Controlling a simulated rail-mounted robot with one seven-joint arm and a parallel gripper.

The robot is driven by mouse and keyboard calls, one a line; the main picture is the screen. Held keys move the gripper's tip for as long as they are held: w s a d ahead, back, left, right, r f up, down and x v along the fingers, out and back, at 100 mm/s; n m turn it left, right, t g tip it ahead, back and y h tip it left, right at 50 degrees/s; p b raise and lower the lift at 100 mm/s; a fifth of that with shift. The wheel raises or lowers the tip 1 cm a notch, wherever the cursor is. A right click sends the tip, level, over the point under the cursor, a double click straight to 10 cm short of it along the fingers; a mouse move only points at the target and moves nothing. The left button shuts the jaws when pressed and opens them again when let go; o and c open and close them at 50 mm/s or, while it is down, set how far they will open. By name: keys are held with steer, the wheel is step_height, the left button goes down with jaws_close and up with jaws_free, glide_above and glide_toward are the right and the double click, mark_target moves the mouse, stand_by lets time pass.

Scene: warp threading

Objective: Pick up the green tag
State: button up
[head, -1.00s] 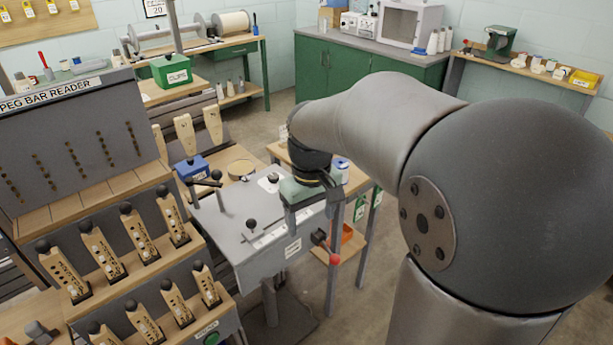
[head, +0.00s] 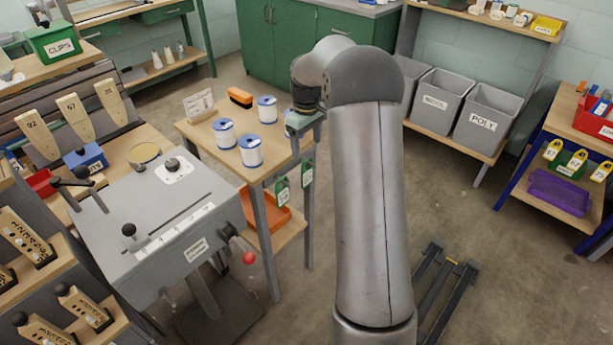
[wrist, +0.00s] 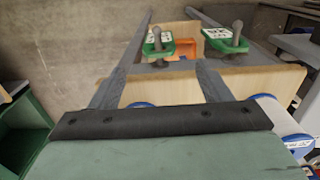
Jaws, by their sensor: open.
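Two green tags with white labels hang at the side of the small wooden table, the left one (head: 282,192) and the right one (head: 307,172). In the wrist view the tags (wrist: 158,42) (wrist: 224,40) hang side by side on grey pegs, beyond my fingertips. My gripper (wrist: 161,66) is open, with nothing between its fingers. In the head view my gripper (head: 304,128) is above the right edge of the small table, a little above the tags.
The small table (head: 203,133) carries white-and-blue spools (head: 251,150), a card and an orange-topped block. An orange bin (head: 268,214) is on its lower shelf. A grey machine with levers (head: 160,225) stands left.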

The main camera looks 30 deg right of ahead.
mark_target(307, 159)
step_height(307, 159, down, 8)
steer(key=shift+r, duration=0.1)
stand_by(0.4)
steer(key=c, duration=1.3)
